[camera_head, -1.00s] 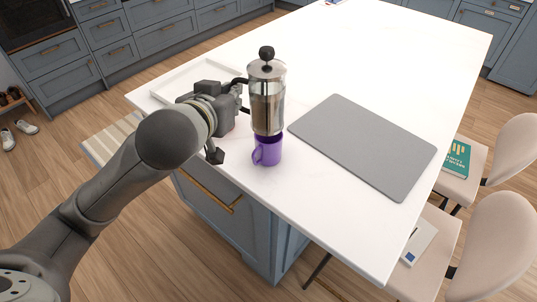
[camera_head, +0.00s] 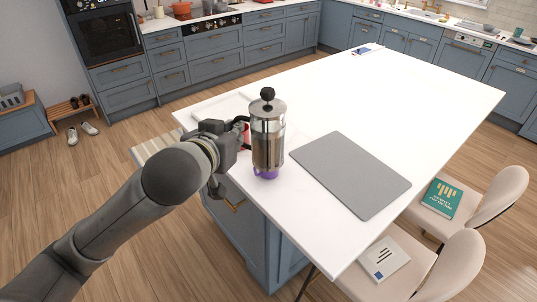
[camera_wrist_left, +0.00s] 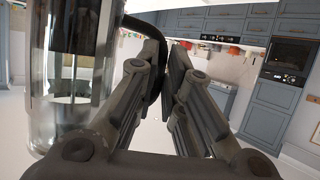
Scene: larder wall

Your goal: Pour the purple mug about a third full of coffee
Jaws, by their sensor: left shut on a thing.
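My left gripper (camera_head: 238,140) is shut on the black handle of a glass and metal coffee press (camera_head: 268,125), which it holds upright at the near left corner of the white island. The press has a black knob on its lid, and its glass looks brownish low down. The purple mug (camera_head: 265,174) shows only as a sliver under the press; its inside is hidden. I cannot tell the gap between them. In the left wrist view the press (camera_wrist_left: 70,75) fills the left side, beside the fingers (camera_wrist_left: 165,60). My right gripper is not in view.
A grey mat (camera_head: 350,172) lies right of the press on the island (camera_head: 375,90). A white tray (camera_head: 212,106) lies behind my gripper, with something red (camera_head: 246,136) partly hidden near it. Beige chairs (camera_head: 455,262) with books stand along the right edge.

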